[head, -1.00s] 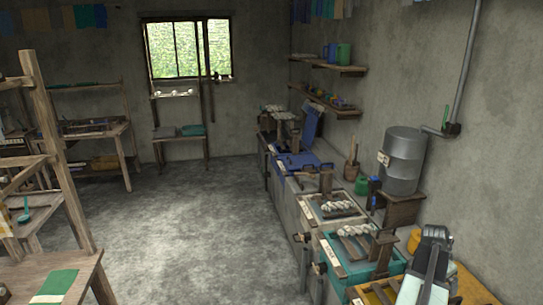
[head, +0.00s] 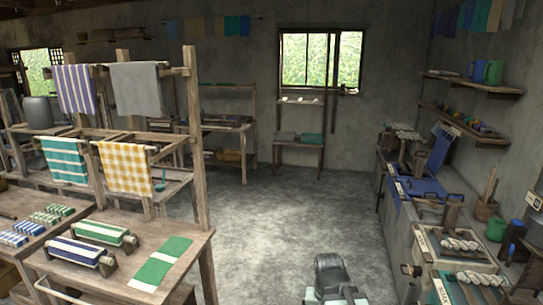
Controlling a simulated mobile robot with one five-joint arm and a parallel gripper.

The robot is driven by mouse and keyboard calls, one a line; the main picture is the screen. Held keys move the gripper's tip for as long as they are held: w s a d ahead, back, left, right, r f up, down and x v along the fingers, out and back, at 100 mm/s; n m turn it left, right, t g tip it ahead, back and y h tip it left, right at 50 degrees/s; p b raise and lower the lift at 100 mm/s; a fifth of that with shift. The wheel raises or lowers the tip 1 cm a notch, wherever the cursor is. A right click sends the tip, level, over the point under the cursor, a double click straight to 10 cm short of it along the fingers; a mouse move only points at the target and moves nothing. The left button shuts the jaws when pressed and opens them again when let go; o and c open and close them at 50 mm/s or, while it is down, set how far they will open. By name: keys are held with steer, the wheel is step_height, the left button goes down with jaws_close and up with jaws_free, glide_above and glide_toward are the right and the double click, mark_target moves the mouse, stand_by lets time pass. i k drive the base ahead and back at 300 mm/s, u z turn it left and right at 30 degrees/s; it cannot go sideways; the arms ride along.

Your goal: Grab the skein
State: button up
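Several pale twisted skeins lie on the counter along the right wall in the head view. One group (head: 461,244) rests on a grey-topped tray, and a nearer one (head: 481,278) lies on a dark surface at the lower right. More skeins (head: 403,127) sit on a raised rack at the counter's far end. I cannot tell which skein the task means. The dark grey and pale end of my arm (head: 335,278) shows at the bottom centre, over the floor left of the counter. It is apart from the skeins, and its fingers cannot be made out.
The concrete floor (head: 290,215) is open between the counter and the wooden loom frame (head: 194,140) at left. A table (head: 190,240) with rolled cloths stands at lower left. A blue tray (head: 425,188), a pot (head: 485,209) and a green cup (head: 497,229) stand on the counter.

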mark_target(467, 277)
steer(key=z, duration=0.7)
steer(key=i, duration=1.25)
steer(key=u, duration=1.3)
